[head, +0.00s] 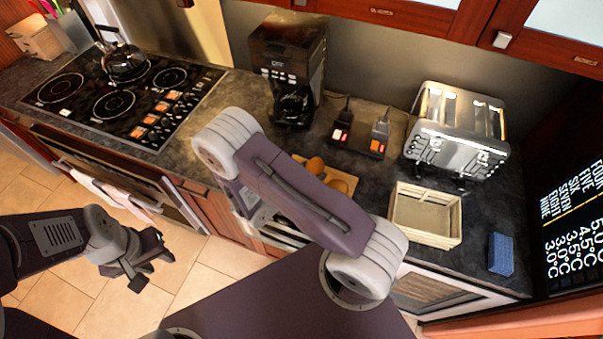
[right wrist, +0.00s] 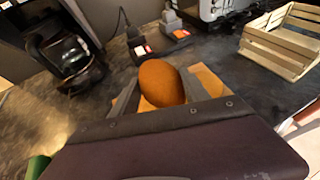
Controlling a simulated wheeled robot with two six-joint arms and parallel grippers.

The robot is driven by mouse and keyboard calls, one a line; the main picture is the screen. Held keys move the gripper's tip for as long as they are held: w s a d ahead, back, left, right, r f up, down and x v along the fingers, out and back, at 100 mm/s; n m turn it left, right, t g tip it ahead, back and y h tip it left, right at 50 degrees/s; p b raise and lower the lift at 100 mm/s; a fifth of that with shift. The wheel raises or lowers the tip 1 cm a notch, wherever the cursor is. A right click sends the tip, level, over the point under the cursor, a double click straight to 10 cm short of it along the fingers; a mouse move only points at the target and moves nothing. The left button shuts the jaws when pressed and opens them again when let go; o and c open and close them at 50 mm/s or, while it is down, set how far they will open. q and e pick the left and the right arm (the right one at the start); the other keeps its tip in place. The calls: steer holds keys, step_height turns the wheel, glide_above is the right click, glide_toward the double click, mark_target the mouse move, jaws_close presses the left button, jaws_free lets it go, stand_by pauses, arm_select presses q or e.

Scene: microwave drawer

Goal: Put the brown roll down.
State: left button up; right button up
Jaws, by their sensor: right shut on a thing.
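A brown roll (right wrist: 162,83) sits between the two fingers of my right gripper (right wrist: 163,98) in the right wrist view. The gripper is shut on it. A light wooden board (right wrist: 208,80) shows behind and beneath the roll; whether the roll touches it I cannot tell. In the head view my right arm hides the right gripper. Two brown rounded things (head: 315,166) show there over the board (head: 351,180), partly behind the arm; I cannot tell which is held. My left gripper (head: 150,264) is open and empty above the floor, at the lower left.
An empty wooden crate (head: 424,215) stands right of the board, with a blue block (head: 501,254) beyond it. A coffee maker (head: 287,65), a power strip (head: 357,139) and a toaster (head: 458,130) stand behind. A kettle (head: 124,62) is on the stove at left.

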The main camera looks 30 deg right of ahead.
steer(key=s+d+r, duration=0.2)
steer(key=s+r, duration=0.2)
steer(key=s, duration=0.3)
steer(key=shift+r, duration=0.15)
